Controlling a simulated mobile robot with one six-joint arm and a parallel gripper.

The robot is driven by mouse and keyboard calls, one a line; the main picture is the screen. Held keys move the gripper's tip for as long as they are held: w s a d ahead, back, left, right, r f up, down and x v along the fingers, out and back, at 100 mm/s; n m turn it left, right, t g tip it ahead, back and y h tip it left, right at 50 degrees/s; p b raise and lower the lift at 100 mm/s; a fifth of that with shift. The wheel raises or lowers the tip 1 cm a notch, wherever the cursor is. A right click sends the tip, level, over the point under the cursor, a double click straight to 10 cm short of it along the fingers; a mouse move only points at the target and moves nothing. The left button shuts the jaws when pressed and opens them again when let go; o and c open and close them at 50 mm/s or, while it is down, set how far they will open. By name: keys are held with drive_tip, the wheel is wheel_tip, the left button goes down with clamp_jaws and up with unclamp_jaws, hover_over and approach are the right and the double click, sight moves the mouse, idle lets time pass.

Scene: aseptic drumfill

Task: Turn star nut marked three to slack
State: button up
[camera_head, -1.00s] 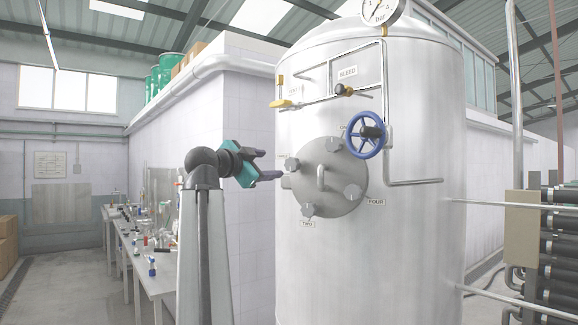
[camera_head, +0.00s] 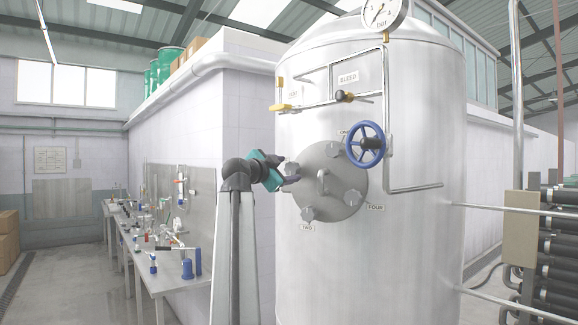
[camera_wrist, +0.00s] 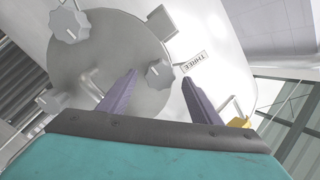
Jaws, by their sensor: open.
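The star nut marked three (camera_wrist: 159,73) is a grey lobed knob near the edge of the round grey hatch cover (camera_wrist: 120,60). Its THREE label (camera_wrist: 194,63) reads upside down beside it in the wrist view. My gripper (camera_wrist: 159,79) is open, with one purple-grey finger on each side of the nut in that view. I cannot tell whether the fingers touch it. In the head view my gripper (camera_head: 291,171) is at the left edge of the hatch cover (camera_head: 330,185) and largely hides nut three.
Other star nuts sit around the cover, one by the TWO label (camera_head: 308,214) and one by FOUR (camera_head: 351,197). A blue handwheel (camera_head: 365,144) and pipework stand out above right. A yellow lever (camera_head: 284,108) is above my gripper. A cluttered bench (camera_head: 165,278) stands left.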

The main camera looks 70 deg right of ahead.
sight(292, 169)
drive_tip(key=shift+s+d+p, duration=0.2)
drive_tip(key=shift+d+p, duration=0.1)
drive_tip(key=shift+d, duration=0.85)
drive_tip(key=c, duration=1)
drive_tip(key=shift+c, duration=0.2)
